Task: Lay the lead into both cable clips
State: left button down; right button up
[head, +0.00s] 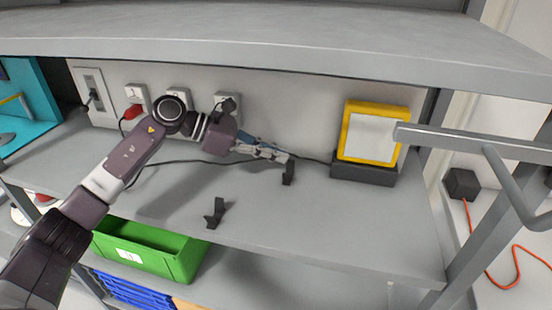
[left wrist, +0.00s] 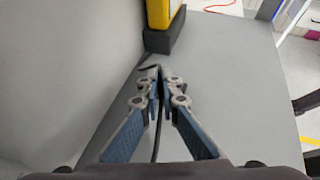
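The black lead (head: 200,161) runs along the back of the grey shelf from the wall sockets toward a yellow-framed device (head: 371,133) on a dark base. One dark cable clip (head: 288,173) stands right at my left gripper's fingertips. A second dark clip (head: 215,213) stands nearer the shelf's front, left of it, with no lead in it. My left gripper (head: 284,157) is low over the shelf. In the left wrist view its fingers (left wrist: 158,78) are closed together with the lead (left wrist: 156,140) between them. Whether the lead sits in the nearer clip is hidden. My right gripper is out of view.
Several white sockets (head: 138,95) with plugs line the back wall. An upper shelf (head: 280,40) overhangs the work surface. A green bin (head: 150,250) is below the front edge. Grey metal bars (head: 470,140) stand at the right. The shelf's front right is clear.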

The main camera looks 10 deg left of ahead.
pick_arm(q)
jog(key=shift+w+d+f+m+g+b, duration=0.1)
jog(key=shift+m+g+b, duration=0.35)
jog(key=shift+m+g, duration=0.1)
jog(key=shift+w+d+f+m+g+b, duration=0.1)
jog(key=shift+m+g+b, duration=0.35)
jog(key=shift+g, duration=0.1)
jog(key=shift+s+a+m+g+h+b, duration=0.1)
jog(key=shift+m+g+h+b, duration=0.2)
jog(key=shift+m+g+b, duration=0.4)
jog(key=shift+m+g, duration=0.4)
jog(key=shift+g, duration=0.1)
jog(key=shift+f+b, duration=0.15)
jog(key=shift+b, duration=0.25)
